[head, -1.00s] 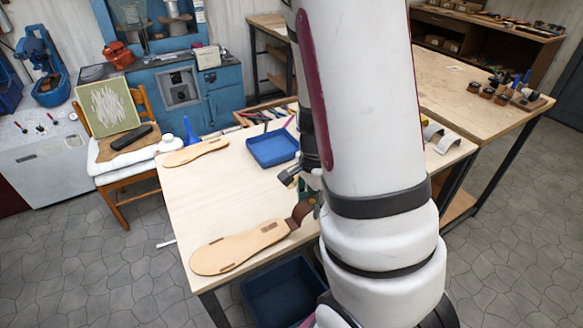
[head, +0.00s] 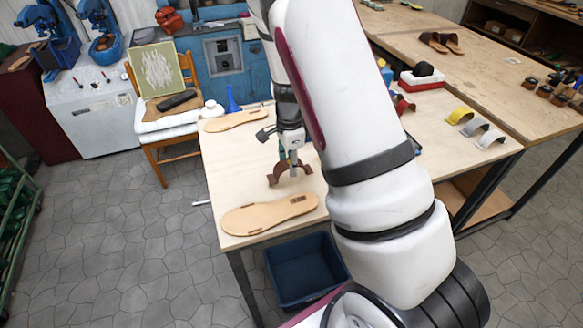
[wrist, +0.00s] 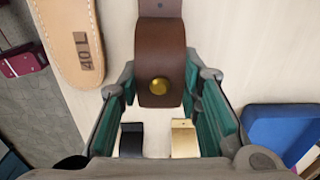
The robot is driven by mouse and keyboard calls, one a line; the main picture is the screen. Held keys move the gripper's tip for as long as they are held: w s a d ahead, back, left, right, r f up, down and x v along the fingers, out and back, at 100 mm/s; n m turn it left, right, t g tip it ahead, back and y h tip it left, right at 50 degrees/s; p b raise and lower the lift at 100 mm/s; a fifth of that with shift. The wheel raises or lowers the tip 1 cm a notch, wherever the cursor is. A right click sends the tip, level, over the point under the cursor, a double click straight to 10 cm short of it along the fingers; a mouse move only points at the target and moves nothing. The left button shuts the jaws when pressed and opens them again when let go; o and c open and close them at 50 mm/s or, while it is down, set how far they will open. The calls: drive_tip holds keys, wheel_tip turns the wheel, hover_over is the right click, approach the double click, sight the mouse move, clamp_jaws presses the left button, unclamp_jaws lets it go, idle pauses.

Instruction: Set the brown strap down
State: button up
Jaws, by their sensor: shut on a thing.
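The brown strap (head: 275,179) is a dark arch in my gripper (head: 291,163), over the table behind the near sandal sole. In the wrist view the strap (wrist: 160,40), with a brass stud, lies between the green-padded fingers of my gripper (wrist: 160,90), which is shut on it. The strap is apart from the sole in the head view. Whether its lower ends touch the tabletop I cannot tell. The near sole (head: 268,214) lies flat at the table's front edge; a sole marked 40 L (wrist: 70,35) shows in the wrist view.
A second sole (head: 237,121) lies at the back left. A blue tray (wrist: 285,130), a black strap (wrist: 131,141) and a gold strap (wrist: 184,138) show in the wrist view. Yellow (head: 460,116) and grey straps stand right. A blue bin (head: 305,268) sits below the table edge.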

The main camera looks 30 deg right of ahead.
drive_tip(key=shift+f, duration=1)
drive_tip(key=shift+f, duration=0.15)
drive_tip(key=o, duration=1)
